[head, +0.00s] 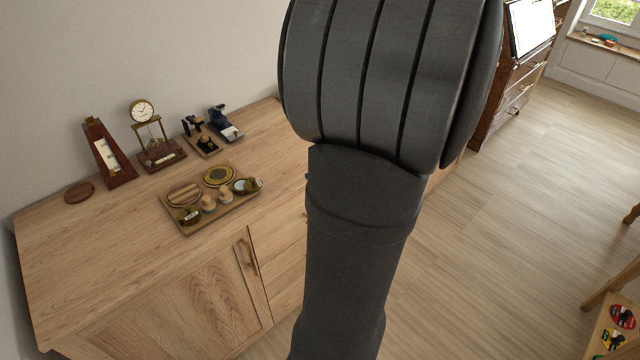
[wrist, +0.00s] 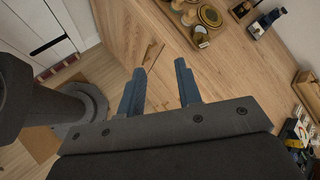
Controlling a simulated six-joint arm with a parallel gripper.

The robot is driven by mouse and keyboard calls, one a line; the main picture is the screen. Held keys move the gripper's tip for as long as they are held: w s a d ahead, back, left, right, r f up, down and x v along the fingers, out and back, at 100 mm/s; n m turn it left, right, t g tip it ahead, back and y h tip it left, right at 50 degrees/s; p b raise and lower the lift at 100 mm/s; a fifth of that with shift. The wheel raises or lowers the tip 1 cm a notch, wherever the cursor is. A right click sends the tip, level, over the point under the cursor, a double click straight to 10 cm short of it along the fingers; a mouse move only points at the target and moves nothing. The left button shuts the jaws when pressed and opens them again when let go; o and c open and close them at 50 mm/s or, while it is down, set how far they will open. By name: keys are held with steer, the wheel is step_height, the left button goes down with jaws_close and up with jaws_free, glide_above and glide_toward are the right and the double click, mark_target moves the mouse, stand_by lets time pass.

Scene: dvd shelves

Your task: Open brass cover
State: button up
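A wooden tray (head: 226,212) on the cabinet top holds several small round things. In the wrist view, a brass-coloured disc (wrist: 210,16) shows at the top edge. My gripper (wrist: 160,70) is open and empty, its fingers apart, well away from the tray. It is hidden in the head view.
A wooden metronome (head: 109,153), a clock (head: 143,112) and small dark items (head: 205,142) stand behind the tray along the wall. A round wooden coaster (head: 79,192) lies at the left. The cabinet top in front of the tray is clear. My arm blocks the middle of the head view.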

steer(key=shift+s+d+r, duration=0.1)
steer(key=shift+s, duration=0.3)
steer(key=m+t+y, duration=0.2)
steer(key=m+y, duration=0.5)
steer(key=m, duration=0.1)
glide_toward(254, 179)
steer(key=x, duration=1)
steer(key=shift+a, duration=0.35)
steer(key=shift+c, duration=0.2)
jaws_close()
